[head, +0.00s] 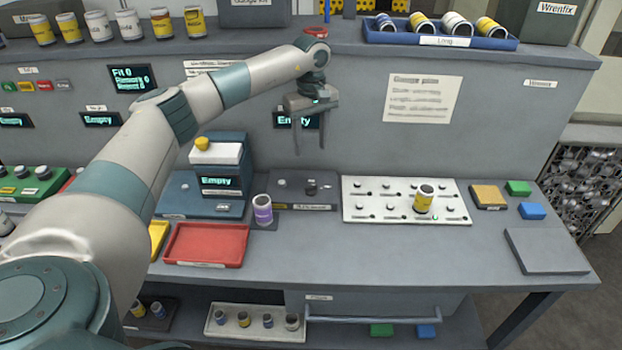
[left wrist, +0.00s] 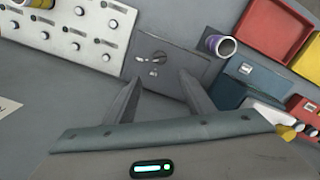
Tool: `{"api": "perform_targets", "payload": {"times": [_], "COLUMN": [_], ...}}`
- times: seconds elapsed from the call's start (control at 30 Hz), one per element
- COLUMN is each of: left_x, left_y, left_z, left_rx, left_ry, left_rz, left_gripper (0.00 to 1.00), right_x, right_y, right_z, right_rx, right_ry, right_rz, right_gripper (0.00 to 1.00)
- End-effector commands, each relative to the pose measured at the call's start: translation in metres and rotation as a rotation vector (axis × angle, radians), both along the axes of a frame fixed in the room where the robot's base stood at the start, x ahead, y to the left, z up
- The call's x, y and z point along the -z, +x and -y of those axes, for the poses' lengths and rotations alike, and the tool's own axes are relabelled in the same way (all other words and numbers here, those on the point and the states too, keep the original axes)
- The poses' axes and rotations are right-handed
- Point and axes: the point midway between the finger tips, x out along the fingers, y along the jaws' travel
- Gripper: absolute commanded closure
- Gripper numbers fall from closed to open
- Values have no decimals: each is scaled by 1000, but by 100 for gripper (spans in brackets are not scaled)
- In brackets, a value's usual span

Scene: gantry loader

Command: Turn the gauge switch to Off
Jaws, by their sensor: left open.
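A dark grey switch plate (head: 290,181) with a small knob (head: 312,187) lies on the bench, its front label too small to read for sure. In the left wrist view the plate (left wrist: 190,70) shows a round knob (left wrist: 158,57) with light marks beside it. I cannot tell which mark the knob points to. My left gripper (head: 308,143) is open and empty, fingers down, above and behind the plate in the head view. In the left wrist view its fingertips (left wrist: 160,78) are near the plate's edge, apart from the knob. My right gripper is not in view.
A purple-banded can (head: 263,210) stands left of the plate, near a machine reading Empty (head: 220,182) and a red tray (head: 206,256). A white panel of knobs (head: 375,212) with a yellow can (head: 424,199) lies to the right. The bench front is mostly clear.

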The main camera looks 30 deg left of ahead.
Motion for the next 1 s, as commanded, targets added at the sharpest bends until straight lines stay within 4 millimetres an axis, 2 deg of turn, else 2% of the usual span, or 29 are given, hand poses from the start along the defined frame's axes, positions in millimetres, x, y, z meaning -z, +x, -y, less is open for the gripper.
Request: {"api": "perform_targets", "payload": {"times": [0.33,0.6,0.8,1.0], "left_x": [60,107,129,138], "left_y": [-1,-1,0,0], "left_z": [1,1,1,0], "left_rx": [-1,0,-1,0], "left_ry": [0,0,-1,0], "left_rz": [-4,-4,-2,0], "left_gripper": [52,52,52,52], "right_x": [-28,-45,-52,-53], "right_y": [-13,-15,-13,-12], "right_z": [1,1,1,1], "right_rx": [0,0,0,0], "right_ry": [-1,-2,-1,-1], "right_rz": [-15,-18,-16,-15], "right_gripper": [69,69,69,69]}}
